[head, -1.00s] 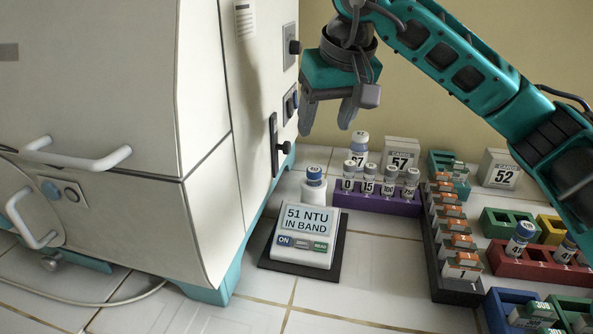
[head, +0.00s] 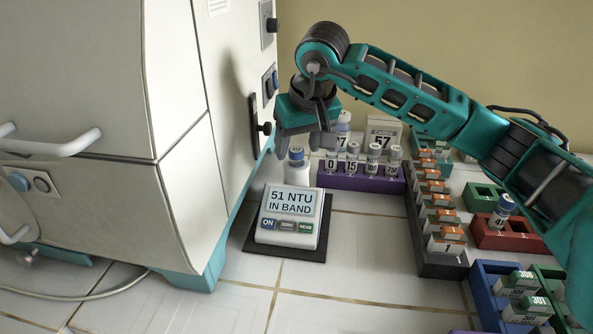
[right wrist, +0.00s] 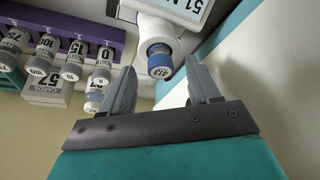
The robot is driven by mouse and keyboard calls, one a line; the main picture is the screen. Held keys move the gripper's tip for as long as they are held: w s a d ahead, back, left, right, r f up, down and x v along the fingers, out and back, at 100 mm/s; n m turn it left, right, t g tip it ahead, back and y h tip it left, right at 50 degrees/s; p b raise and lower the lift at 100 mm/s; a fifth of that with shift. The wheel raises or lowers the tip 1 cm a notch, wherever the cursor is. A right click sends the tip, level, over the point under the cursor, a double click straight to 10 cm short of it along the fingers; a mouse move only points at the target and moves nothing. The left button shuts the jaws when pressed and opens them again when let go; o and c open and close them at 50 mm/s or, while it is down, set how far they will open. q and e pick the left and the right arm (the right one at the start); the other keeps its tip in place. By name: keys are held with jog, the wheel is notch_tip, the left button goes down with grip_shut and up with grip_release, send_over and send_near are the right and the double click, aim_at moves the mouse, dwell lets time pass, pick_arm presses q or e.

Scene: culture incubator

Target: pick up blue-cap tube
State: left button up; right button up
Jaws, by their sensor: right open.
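A blue-cap tube (head: 296,155) stands upright in the white well of the turbidity meter (head: 288,215), whose screen reads "51 NTU IN BAND". In the right wrist view its blue cap (right wrist: 160,60) shows between the two finger lines. My right gripper (head: 301,146) is open and empty, at the cap's height in the head view, with its fingers on either side of the cap in the picture. In the right wrist view the fingertips (right wrist: 160,70) are apart with nothing between them held. Whether they touch the cap I cannot tell. My left gripper is not in view.
A purple rack (head: 358,178) with several grey-capped vials stands right of the meter. A dark rack of slides (head: 437,262), a red rack (head: 480,236) with another blue-cap tube (head: 502,210), and a blue rack (head: 484,290) lie further right. The white incubator (head: 180,130) stands close on the left.

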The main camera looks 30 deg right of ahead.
jog(key=shift+w+f, duration=0.25)
jog(key=shift+f, duration=0.35)
grip_shut()
